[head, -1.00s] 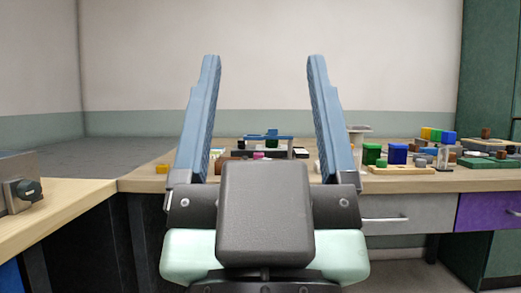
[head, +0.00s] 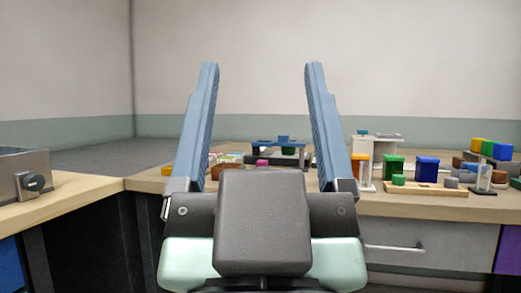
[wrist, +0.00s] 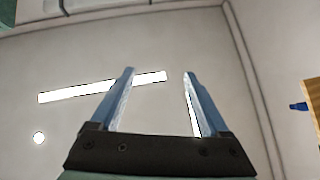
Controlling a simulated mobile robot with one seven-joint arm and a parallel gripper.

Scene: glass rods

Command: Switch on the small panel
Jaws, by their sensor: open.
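My gripper (head: 260,66) stands upright in the middle of the head view, its two blue fingers spread wide with nothing between them. In the wrist view my gripper (wrist: 158,73) is also open and empty, facing the ceiling and its lights. I cannot make out a thing that is clearly the small panel. My gripper hides part of the back bench.
The wooden back bench (head: 385,205) carries a blue-topped stand (head: 283,141), a green block (head: 393,166), a blue block (head: 427,169) and several other small things. A grey drawer (head: 435,243) is below. The left bench (head: 75,190) is bare near its front corner.

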